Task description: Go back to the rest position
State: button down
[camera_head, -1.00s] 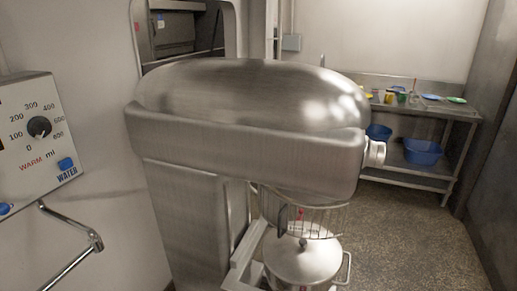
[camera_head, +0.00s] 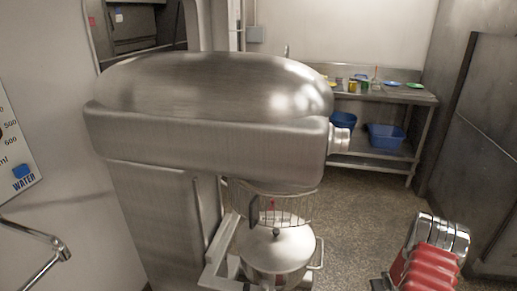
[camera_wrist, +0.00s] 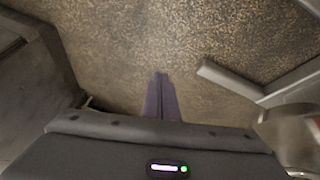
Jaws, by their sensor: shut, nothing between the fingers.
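My gripper (camera_wrist: 160,78) shows in the wrist view as two dark fingers lying together. It is shut and empty. It hangs over the speckled floor (camera_wrist: 135,35) and touches nothing that I can see. I cannot make out the gripper in the head view.
A big steel mixer (camera_head: 210,130) fills the middle of the head view, with a lidded pot (camera_head: 277,255) beneath its wire guard. A steel table (camera_head: 410,95) with blue tubs (camera_head: 385,137) stands at the back right. A metal bar (camera_wrist: 230,78) lies right of my fingers.

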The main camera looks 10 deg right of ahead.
jog(key=s+a+r+g, duration=0.1)
jog(key=s+a+r, duration=0.1)
jog(key=a+r, duration=0.55)
jog(key=s+a+r+m+g, duration=0.1)
jog(key=s+a+r+g, duration=0.2)
jog(key=r, duration=0.7)
jog(key=s+a+r, duration=0.2)
jog(key=a+r, duration=0.5)
jog(key=r, duration=0.2)
jog(key=s+a+r+n+t+y, duration=0.1)
jog(key=s+a+r, duration=0.4)
jog(key=a+r, duration=0.3)
jog(key=s+a+r+n+t+y, duration=0.1)
jog(key=s+a+r+t, duration=0.1)
jog(key=s+a+r, duration=0.3)
jog(key=s+a+r+n+t+y, duration=0.1)
jog(key=s+a+r, duration=0.5)
jog(key=a+r, duration=0.7)
jog(key=a, duration=0.3)
jog(key=shift+a, duration=0.2)
